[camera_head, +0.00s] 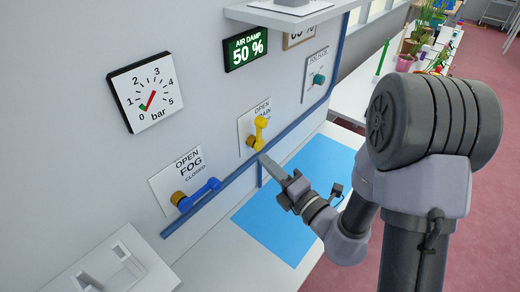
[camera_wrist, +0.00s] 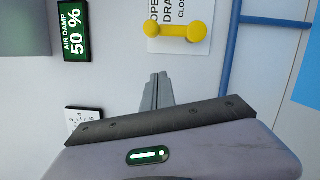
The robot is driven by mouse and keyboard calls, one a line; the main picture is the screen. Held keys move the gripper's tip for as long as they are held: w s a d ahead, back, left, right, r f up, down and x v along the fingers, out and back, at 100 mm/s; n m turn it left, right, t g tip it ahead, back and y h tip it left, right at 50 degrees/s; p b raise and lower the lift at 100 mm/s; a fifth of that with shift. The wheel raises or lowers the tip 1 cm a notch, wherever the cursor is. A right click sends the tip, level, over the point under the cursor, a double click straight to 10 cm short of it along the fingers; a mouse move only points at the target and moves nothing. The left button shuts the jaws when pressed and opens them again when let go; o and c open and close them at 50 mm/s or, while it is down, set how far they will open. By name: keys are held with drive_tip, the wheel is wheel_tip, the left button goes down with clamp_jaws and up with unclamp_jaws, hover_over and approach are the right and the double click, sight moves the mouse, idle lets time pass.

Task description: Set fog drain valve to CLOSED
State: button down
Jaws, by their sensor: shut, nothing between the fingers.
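The drain valve (camera_head: 258,136) has a yellow lever on a white wall plate marked OPEN, DRAIN and CLOSED. Its lever stands about upright along the plate; in the turned wrist view the lever (camera_wrist: 175,31) lies level. I cannot tell for sure which end is the pivot. A second valve (camera_head: 198,193), on a plate marked OPEN, FOG, CLOSED, has a blue lever pointing right from a yellow hub. My gripper (camera_head: 268,162) is shut and empty, just below the yellow lever and apart from it. Its closed fingers (camera_wrist: 157,88) show in the wrist view.
A blue pipe (camera_head: 237,176) runs along the wall's foot near my gripper. A pressure gauge (camera_head: 145,92), an AIR DAMP 50 % display (camera_head: 246,49) and a green knob (camera_head: 319,79) are on the wall. A blue mat (camera_head: 305,190) lies on the bench. A shelf (camera_head: 290,14) juts out above.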

sight(261, 135)
drive_tip(key=w+a+r, duration=0.1)
drive_tip(key=w+a, duration=0.1)
drive_tip(key=w, duration=0.7)
drive_tip(key=shift+a+r, duration=0.2)
drive_tip(key=shift+r, duration=0.1)
drive_tip(key=shift+p, duration=0.4)
